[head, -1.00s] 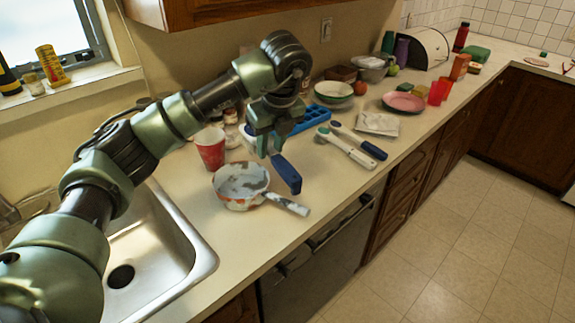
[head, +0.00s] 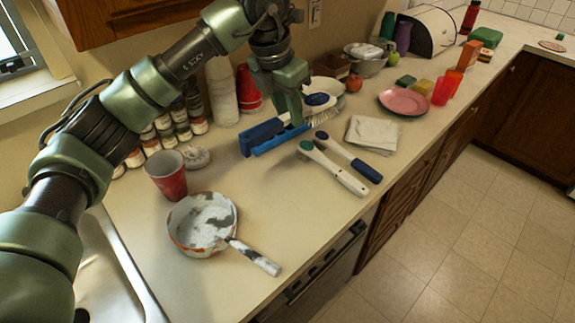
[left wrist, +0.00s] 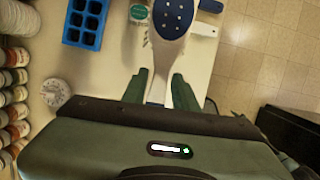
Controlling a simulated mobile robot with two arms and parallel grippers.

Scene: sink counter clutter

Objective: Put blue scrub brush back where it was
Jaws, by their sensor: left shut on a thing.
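My left gripper (head: 294,112) is shut on the blue scrub brush, around its neck. The brush's dark blue handle (head: 262,131) points left, and its white-rimmed head (head: 321,102) with bristles points right. In the left wrist view the brush's blue, white-dotted head (left wrist: 172,17) lies beyond my fingers (left wrist: 168,84), and the tray shows at upper left (left wrist: 84,24). My right gripper is not in view.
A white brush (head: 333,168) and another blue-handled brush (head: 349,158) lie to the right, near a folded cloth (head: 372,134). A pan (head: 203,224), a red cup (head: 167,176) and spice jars (head: 183,132) stand left. The counter between pan and white brush is clear.

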